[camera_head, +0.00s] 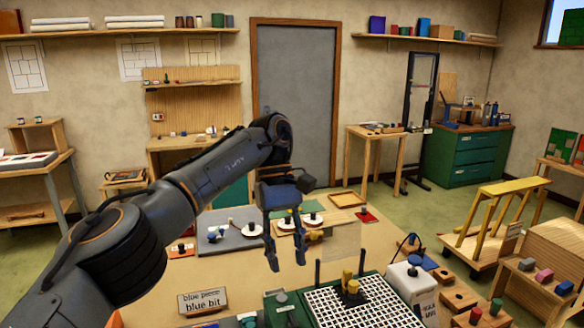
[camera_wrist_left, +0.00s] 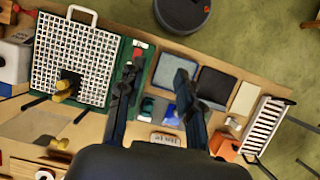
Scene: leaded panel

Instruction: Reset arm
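My left arm comes in from the left in the head view, its dark grey links raised over the workbench. My left gripper (camera_head: 286,252) points down above the bench, with its two fingers apart and nothing between them. In the left wrist view the gripper (camera_wrist_left: 157,82) also shows open and empty, its dark fingers well separated above the bench items. The fingers look clear of the bench, but their exact height cannot be told. My right gripper is in neither view.
A white grid (camera_head: 362,306) on a green base, with yellow-and-black pieces, stands at the bench front. A "blue piece / blue bit" sign (camera_head: 203,301) stands left of it. A grey mat (camera_head: 214,242) lies behind. A yellow rack (camera_head: 494,212) stands right.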

